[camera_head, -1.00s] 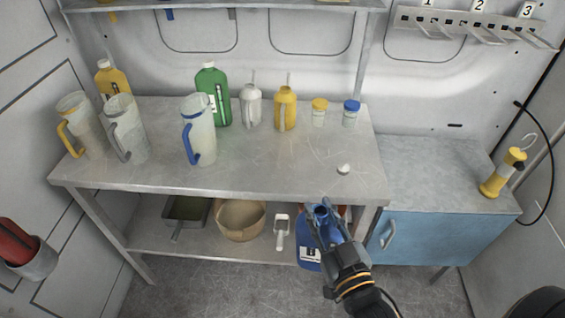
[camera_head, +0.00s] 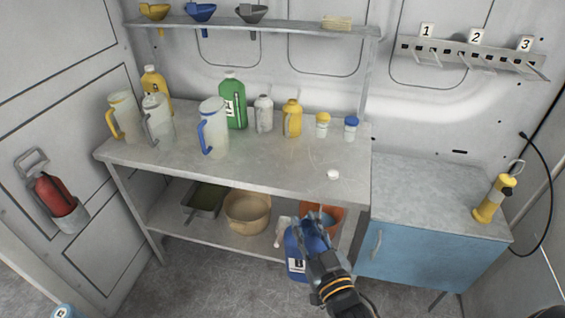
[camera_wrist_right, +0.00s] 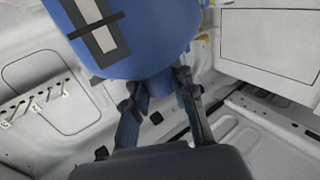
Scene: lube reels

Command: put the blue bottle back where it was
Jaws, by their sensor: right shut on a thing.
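The blue bottle (camera_head: 296,262), with a white label, is held in front of the lower shelf's right end in the head view. My right gripper (camera_head: 305,228) is shut on its upper part, and the gripper and wrist cover part of the bottle. In the right wrist view the bottle (camera_wrist_right: 150,45) fills the top middle, with my gripper's fingers (camera_wrist_right: 160,85) at its narrow end. Whether the bottle touches anything below is hard to tell. My left gripper is not in view.
The workbench (camera_head: 270,172) holds jugs, a green bottle (camera_head: 232,100), smaller containers and a white cap (camera_head: 333,174). Its lower shelf (camera_head: 235,240) holds a tray, a tan bowl (camera_head: 247,208) and an orange bucket (camera_head: 335,216). A blue cabinet (camera_head: 420,250) stands right. Another blue object (camera_head: 65,312) shows bottom left.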

